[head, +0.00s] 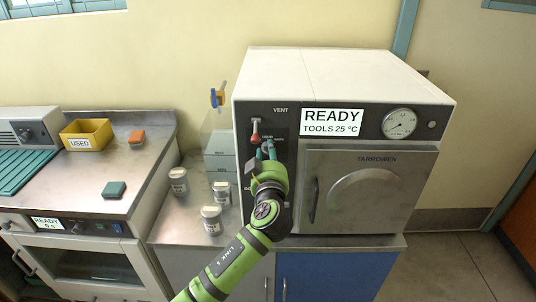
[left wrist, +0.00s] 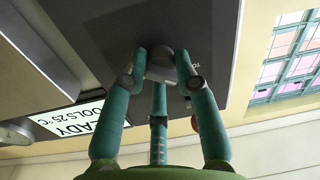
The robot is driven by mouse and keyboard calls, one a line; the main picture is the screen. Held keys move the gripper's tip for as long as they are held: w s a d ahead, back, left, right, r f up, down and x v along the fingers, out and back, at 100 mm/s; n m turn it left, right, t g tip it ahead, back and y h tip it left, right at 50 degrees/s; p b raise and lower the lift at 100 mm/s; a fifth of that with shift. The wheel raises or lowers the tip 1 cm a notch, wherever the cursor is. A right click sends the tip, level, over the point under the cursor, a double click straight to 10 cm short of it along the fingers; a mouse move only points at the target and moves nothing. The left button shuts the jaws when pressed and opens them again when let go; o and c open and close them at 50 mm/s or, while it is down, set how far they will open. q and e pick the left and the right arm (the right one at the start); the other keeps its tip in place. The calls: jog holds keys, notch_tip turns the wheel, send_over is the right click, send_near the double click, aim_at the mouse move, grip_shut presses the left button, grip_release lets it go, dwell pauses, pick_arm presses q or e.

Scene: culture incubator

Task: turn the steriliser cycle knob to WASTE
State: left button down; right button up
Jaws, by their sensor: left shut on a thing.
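The steriliser (head: 340,72) is a white box with a dark front panel, and its sign (head: 333,121) reads READY, TOOLS 25 °C. My left gripper (head: 268,152) reaches up to the left part of that panel. In the left wrist view its teal fingers (left wrist: 161,66) are shut around the grey cycle knob (left wrist: 160,72). In the head view the gripper hides most of the knob, and which setting it points at cannot be read. My right gripper is not in view.
A red-tipped vent lever (head: 255,133) stands just left of and above my gripper. The steriliser door (head: 367,190) is closed, with a gauge (head: 399,123) above it. Several lidded jars (head: 211,219) stand on the metal counter at left. A yellow USED bin (head: 87,134) is farther left.

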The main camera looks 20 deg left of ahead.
pick_arm(q)
jog(key=shift+f+m+b, duration=0.1)
jog(key=shift+m+b, duration=0.2)
jog(key=shift+m, duration=0.7)
jog(key=m, duration=0.2)
jog(key=shift+m, duration=0.4)
jog(key=m, duration=0.4)
jog(key=shift+m, duration=0.3)
jog(key=m+p, duration=0.1)
jog(key=m, duration=0.2)
jog(key=m+p, duration=0.1)
jog(key=m, duration=0.1)
jog(key=shift+a+r+m+t, duration=0.1)
jog(key=shift+r+m+t, duration=0.1)
jog(key=shift+m+t, duration=0.2)
jog(key=m+p, duration=0.1)
jog(key=m, duration=0.1)
jog(key=shift+m+h, duration=0.3)
jog(key=shift+m, duration=0.1)
jog(key=shift+m+p, duration=1.15)
jog(key=shift+m, duration=0.85)
jog(key=shift+f, duration=0.1)
jog(key=c, duration=1)
grip_release()
